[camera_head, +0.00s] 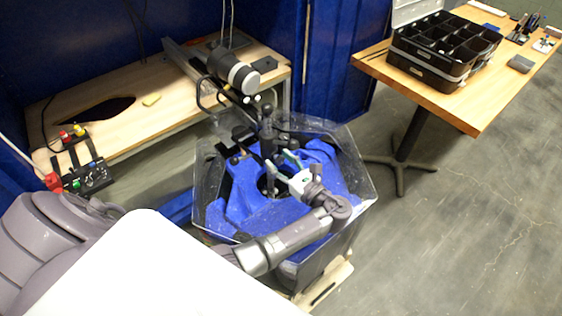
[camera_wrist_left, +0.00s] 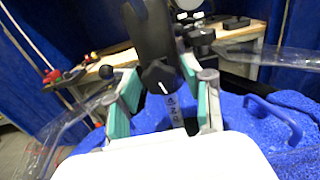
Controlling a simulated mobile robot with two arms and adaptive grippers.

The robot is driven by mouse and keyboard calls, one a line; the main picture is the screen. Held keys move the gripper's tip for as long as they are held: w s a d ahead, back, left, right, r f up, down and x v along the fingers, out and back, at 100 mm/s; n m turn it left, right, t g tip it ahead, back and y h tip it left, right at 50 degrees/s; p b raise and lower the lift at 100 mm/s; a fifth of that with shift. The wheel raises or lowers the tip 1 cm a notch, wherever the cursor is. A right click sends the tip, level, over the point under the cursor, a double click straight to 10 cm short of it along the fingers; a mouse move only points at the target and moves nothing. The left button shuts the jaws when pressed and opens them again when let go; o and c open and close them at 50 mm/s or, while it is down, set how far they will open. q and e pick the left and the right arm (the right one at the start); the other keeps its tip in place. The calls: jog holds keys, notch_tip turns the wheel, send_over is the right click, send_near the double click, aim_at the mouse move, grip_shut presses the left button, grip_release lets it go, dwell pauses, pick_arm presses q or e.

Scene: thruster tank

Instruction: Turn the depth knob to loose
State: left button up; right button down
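A black knob (camera_wrist_left: 160,76) with a white mark shows in the left wrist view, at the lower end of a dark upright body. A grey strip with small lettering (camera_wrist_left: 174,108) runs below it. My left gripper (camera_wrist_left: 163,98) has teal finger pads on either side of the knob, with narrow gaps that look clear of it. In the head view my left gripper (camera_head: 285,162) reaches over the tank, beside a dark upright post (camera_head: 268,150). The knob cannot be made out clearly there. My right gripper is not in view.
The clear-walled tank (camera_head: 362,165) holds a blue insert (camera_head: 228,212). A table (camera_head: 455,112) at right bears a black organiser case (camera_head: 430,68). Open floor lies at right.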

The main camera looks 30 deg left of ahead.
pick_arm(q)
jog(key=shift+d, duration=0.15)
jog(key=v, duration=0.7)
jog(key=shift+s+d, duration=0.1)
